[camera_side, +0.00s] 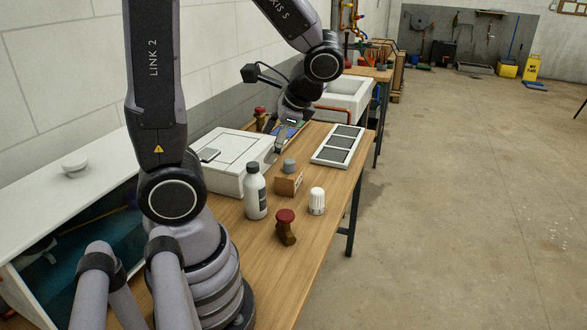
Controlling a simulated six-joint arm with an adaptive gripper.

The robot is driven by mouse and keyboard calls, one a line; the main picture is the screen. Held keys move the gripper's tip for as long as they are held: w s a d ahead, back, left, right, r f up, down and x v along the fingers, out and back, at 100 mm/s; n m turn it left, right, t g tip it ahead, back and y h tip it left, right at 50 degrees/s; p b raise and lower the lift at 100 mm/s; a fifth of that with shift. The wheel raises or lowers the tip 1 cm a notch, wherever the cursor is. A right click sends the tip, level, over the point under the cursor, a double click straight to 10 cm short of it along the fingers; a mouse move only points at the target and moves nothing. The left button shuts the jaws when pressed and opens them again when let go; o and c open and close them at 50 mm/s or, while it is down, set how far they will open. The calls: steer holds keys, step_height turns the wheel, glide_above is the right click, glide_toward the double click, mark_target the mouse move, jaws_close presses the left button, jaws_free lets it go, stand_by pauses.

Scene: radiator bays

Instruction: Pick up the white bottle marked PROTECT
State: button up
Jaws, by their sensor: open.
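The label is too small to read. My gripper (279,146) is open, beyond the bottle and beside the far right end of the white box. It is apart from the bottle, and its fingertips are small and hard to make out.
A white box (229,166) stands left of the bottle. A brown block with a grey piece (289,183), a white knob (317,201) and a red-topped brown object (286,227) are to its right. A white-framed tray (338,146) lies farther back.

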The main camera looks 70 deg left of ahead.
steer(key=w+a+f+m+g+y, duration=0.3)
steer(key=a+f+m+g+y, duration=0.15)
steer(key=f+y, duration=0.3)
steer(key=m+t+y, duration=0.5)
steer(key=m, duration=0.4)
glide_toward(255, 170)
steer(key=a, duration=0.6)
steer(key=shift+s+a+r, duration=0.2)
steer(key=shift+s+a, duration=0.05)
steer(key=shift+s, duration=0.15)
steer(key=a, duration=0.2)
steer(key=s+a, duration=0.1)
steer(key=a, duration=0.1)
steer(key=shift+f, duration=0.25)
steer(key=shift+a, duration=0.6)
jaws_close()
